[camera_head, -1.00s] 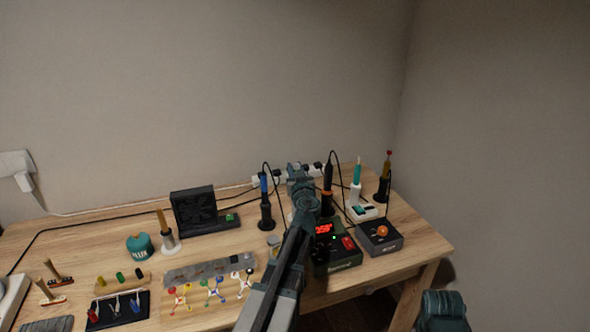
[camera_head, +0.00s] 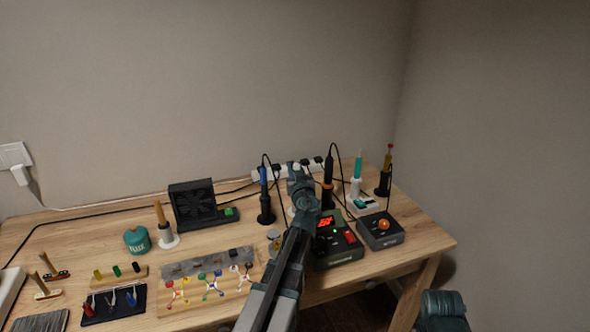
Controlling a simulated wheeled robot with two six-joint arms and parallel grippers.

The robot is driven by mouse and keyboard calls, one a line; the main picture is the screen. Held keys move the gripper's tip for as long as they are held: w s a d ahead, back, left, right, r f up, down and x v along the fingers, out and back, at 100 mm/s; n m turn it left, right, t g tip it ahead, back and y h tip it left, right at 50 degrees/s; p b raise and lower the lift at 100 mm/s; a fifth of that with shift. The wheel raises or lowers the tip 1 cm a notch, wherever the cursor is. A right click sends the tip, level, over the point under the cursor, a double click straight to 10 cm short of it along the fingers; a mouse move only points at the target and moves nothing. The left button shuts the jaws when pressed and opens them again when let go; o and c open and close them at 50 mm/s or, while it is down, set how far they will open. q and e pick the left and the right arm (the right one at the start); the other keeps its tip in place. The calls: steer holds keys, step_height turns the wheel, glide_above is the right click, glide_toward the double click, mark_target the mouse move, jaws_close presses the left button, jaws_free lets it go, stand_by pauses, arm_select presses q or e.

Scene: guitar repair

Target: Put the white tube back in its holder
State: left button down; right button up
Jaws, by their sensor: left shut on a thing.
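My left gripper (camera_head: 299,178) is over the back of the workbench, at the end of the arm that rises through the middle of the view. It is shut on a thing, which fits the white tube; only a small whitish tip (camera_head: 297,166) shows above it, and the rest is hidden. A bit of a pale stand (camera_head: 290,212) shows just left of my arm, below the gripper; it may be the holder, but my arm covers most of it. I cannot tell whether tube and stand touch. Part of my right arm shows at the lower right; its gripper is out of view.
A blue-handled iron in a black stand (camera_head: 265,205) is close left of my arm. A soldering station (camera_head: 338,252) and a grey box with an orange sponge (camera_head: 380,232) are close right. Behind are a teal tool (camera_head: 357,172) and a power strip (camera_head: 268,172).

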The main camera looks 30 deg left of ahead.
arm_select(q)
steer(key=shift+f+b, duration=0.5)
steer(key=shift+f, duration=0.2)
jaws_free()
steer(key=shift+r, duration=0.15)
stand_by(0.6)
step_height(320, 180, up, 11)
steer(key=p, duration=1.1)
